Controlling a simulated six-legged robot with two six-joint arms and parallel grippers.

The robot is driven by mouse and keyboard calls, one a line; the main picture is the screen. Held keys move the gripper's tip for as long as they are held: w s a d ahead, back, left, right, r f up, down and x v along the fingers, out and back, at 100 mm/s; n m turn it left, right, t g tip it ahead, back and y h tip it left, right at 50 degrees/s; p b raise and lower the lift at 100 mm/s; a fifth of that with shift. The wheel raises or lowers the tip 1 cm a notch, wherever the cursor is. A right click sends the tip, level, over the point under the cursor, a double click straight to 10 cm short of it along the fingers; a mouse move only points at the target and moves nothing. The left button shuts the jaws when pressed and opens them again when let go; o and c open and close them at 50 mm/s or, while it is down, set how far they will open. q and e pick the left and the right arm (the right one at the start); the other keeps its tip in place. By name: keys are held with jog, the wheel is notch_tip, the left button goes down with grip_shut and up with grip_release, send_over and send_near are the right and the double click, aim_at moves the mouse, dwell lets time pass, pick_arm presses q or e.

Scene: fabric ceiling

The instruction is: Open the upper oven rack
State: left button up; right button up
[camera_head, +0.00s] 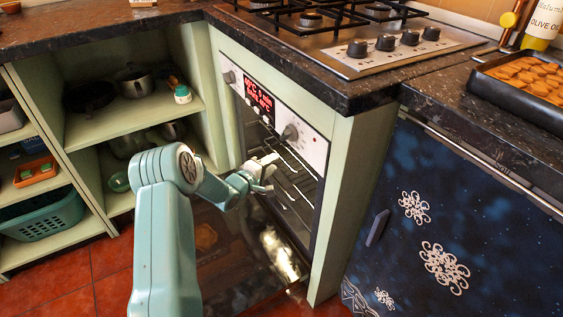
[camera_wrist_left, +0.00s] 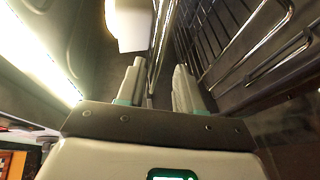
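The oven (camera_head: 328,168) stands in the corner cabinet with its dark glass door (camera_head: 225,262) folded down. Wire racks (camera_head: 293,188) show inside the oven opening. My left gripper (camera_head: 268,172) is at the opening, by the front of the upper wires. In the left wrist view, its two pale fingers (camera_wrist_left: 160,88) are apart, with a gap between them. A thin metal rack bar (camera_wrist_left: 158,45) runs toward that gap; I cannot tell whether the fingers touch it. More rack wires (camera_wrist_left: 235,40) lie to the right. My right gripper is not in view.
The control panel (camera_head: 275,110) with knobs is above the opening. A gas hob (camera_head: 385,45) is on the counter above. Open shelves (camera_head: 130,120) with pots are at the left. A dark blue patterned front (camera_head: 450,220) and a baking tray (camera_head: 515,100) of food are at the right.

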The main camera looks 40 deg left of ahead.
aim_at(281, 157)
pick_arm(q)
jog(key=b+x, duration=0.1)
jog(key=x, duration=0.5)
jog(key=shift+b, duration=0.3)
grip_shut()
